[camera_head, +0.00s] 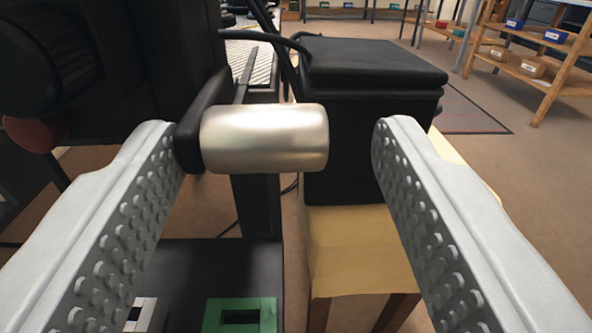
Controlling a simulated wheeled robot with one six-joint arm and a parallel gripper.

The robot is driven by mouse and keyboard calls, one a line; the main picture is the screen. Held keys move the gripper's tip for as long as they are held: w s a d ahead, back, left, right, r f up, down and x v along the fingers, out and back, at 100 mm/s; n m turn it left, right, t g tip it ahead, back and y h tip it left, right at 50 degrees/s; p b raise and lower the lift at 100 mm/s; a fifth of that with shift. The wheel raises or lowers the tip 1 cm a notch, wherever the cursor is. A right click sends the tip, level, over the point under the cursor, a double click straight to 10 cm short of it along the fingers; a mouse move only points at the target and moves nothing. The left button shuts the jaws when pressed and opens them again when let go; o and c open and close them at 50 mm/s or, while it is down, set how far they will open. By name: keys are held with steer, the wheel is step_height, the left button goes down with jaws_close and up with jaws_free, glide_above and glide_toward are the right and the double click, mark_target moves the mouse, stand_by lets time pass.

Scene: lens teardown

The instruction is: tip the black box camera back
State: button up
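A large black apparatus (140,45), which looks like the black box camera, fills the upper left and is cut off by the picture's edge. A satin silver cylinder (265,138) sticks out sideways from a black lever (205,115) on its right side. My gripper (270,130) is open, its two grey studded fingers wide apart. The cylinder shows across the gap between the fingertips. A gap shows between its right end and the right finger. The left fingertip looks close to the lever; I cannot tell whether they touch. The left finger hides part of the apparatus.
A black lidded box (370,70) stands on a yellow-topped stool (360,245) behind the gap. A green block (240,315) and a small grey block (147,315) sit on a dark base below. A wooden shelf (525,62) with small bins stands far right; open floor lies before it.

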steer(key=shift+a, duration=0.15)
steer(key=s+d, duration=0.1)
steer(key=s, duration=1.6)
steer(key=shift+s+d+f, duration=0.15)
steer(key=shift+d, duration=0.1)
steer(key=w+a+r+g, duration=0.25)
steer(key=w+a, duration=0.25)
steer(key=a, duration=0.4)
steer(key=w+a+r+g+y, duration=0.15)
steer(key=w+a+g, duration=0.3)
steer(key=a, duration=0.45)
steer(key=w+a+r+g, duration=0.3)
steer(key=w+a, duration=0.3)
steer(key=a, duration=0.4)
steer(key=s+a+r+t+h, duration=0.1)
steer(key=s+a+r+t, duration=0.3)
steer(key=a+r, duration=0.7)
steer(key=s+a+r+t+h, duration=0.1)
steer(key=s+a+r+t, duration=0.3)
steer(key=a+r, duration=0.7)
step_height(320, 180, up, 6)
steer(key=shift+a+f+m+t+h, duration=0.15)
steer(key=shift+a+m+t+h, duration=0.1)
steer(key=shift+m+t+h, duration=0.25)
